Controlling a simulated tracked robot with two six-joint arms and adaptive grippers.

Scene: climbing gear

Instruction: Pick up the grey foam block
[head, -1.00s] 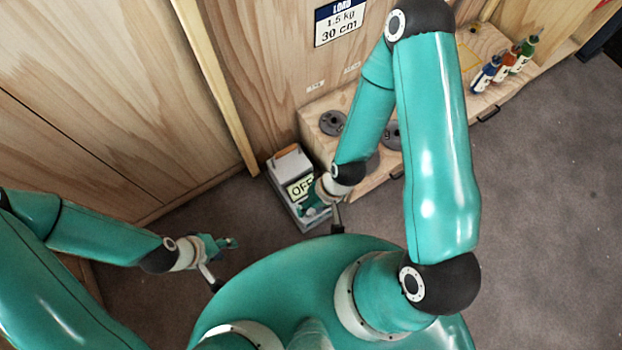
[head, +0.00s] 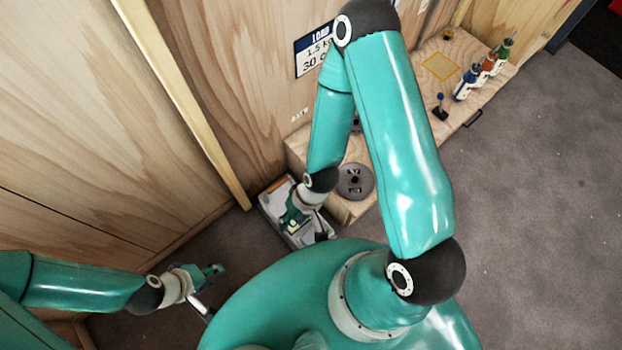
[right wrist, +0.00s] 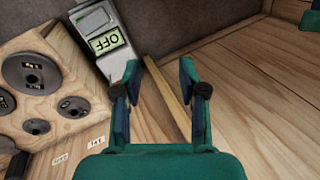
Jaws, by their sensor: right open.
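I cannot clearly pick out a grey foam block in these views. A grey box (head: 273,206) stands on the floor by the wall, partly hidden by my right gripper. In the right wrist view, the box carries an "OFF" label (right wrist: 104,43) and has a pale grey top part. My right gripper (head: 293,219) is above the box in the head view. In the right wrist view, its two fingers (right wrist: 160,73) are apart with nothing between them. My left gripper (head: 214,271) hangs at the lower left, away from the box; its finger opening is unclear.
A low wooden bench holds grey weight plates (head: 355,181), a small blue-topped item (head: 440,108) and several bottles (head: 487,66) farther right. A wooden batten (head: 185,100) leans along the plywood wall. Grey carpet (head: 540,220) is clear at the right.

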